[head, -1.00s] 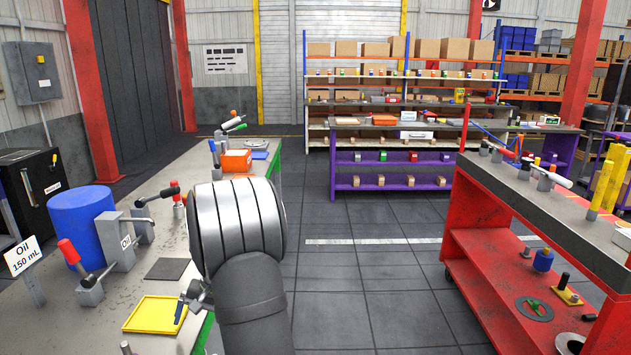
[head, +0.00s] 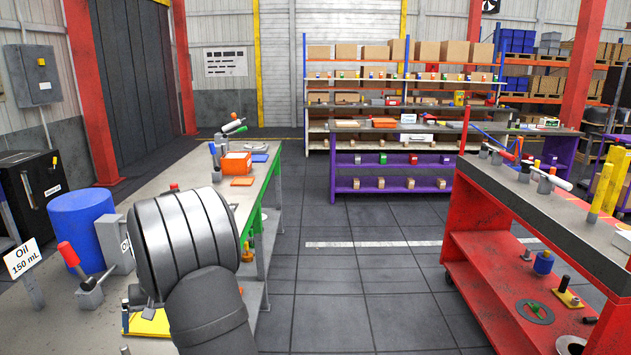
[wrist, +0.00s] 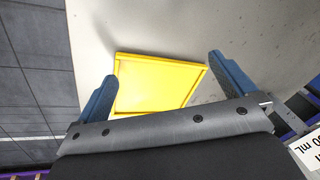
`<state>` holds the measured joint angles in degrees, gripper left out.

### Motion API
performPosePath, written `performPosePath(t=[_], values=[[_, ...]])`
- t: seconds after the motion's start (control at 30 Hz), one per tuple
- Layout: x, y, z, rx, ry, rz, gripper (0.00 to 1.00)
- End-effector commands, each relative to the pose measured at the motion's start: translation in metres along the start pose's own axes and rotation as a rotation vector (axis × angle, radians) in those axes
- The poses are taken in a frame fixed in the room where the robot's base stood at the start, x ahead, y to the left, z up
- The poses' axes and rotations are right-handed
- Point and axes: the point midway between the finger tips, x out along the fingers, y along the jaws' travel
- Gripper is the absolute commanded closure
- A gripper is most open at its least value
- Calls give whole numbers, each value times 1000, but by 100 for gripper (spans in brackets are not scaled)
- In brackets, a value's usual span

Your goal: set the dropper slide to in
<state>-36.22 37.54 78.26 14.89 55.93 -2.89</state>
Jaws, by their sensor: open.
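The oil station stands on the left bench in the head view: a blue drum (head: 80,225), a grey block labelled Oil (head: 112,245), and a red-handled lever (head: 69,254) tilted up from a small grey base (head: 90,295). I cannot tell which part is the dropper slide; my arm hides the right side of the station. My gripper (wrist: 163,95) is open and empty. In the wrist view it is above a yellow tray (wrist: 155,82), which shows between its fingers. In the head view the tray (head: 150,322) is mostly hidden behind my arm.
An Oil 150 mL sign (head: 22,258) stands at the left. An orange bin (head: 236,162) sits farther back on the bench (head: 180,178). A red cart (head: 500,205) is at the right, with open floor between.

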Motion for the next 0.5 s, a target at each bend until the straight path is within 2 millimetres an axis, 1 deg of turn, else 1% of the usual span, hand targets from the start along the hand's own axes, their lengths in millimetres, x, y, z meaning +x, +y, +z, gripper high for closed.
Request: performPosePath(t=[0.07,0.17,0.2,0.37,0.4,0.47,0.5], values=[[0,0,0,1,0,0,0],[0,0,0,1,0,0,18],[0,0,0,1,0,0,26],[0,0,0,3,0,-1,57],[-1,1,1,11,-1,-3,65],[-5,4,6,48,-4,-12,77],[-9,6,12,93,-10,-22,84]])
